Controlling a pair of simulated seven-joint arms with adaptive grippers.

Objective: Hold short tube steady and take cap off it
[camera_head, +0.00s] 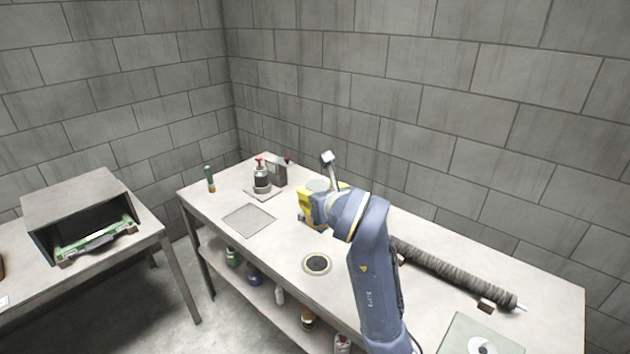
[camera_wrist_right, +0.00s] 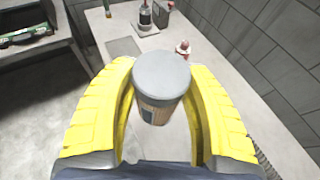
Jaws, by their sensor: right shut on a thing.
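The short tube (camera_wrist_right: 155,112) has a brown-and-dark body and a wide grey cap (camera_wrist_right: 163,73), which sits on its top end. My right gripper (camera_head: 308,202) has yellow fingers, which stand on both sides of the tube in the right wrist view (camera_wrist_right: 165,95). It is shut on the tube, with the grey cap (camera_head: 318,186) showing above the fingers in the head view. The tube looks upright over the workbench; I cannot tell whether its base touches the top. My left gripper is not in view.
The workbench (camera_head: 545,297) carries a red-topped bottle (camera_head: 261,178), a green-and-brown cylinder (camera_head: 210,178), a flat square plate (camera_head: 249,218), a ring (camera_head: 317,264) and a long ribbed tube (camera_head: 450,270). An open box (camera_head: 80,190) stands on the left table. Free bench surface lies around the ring.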

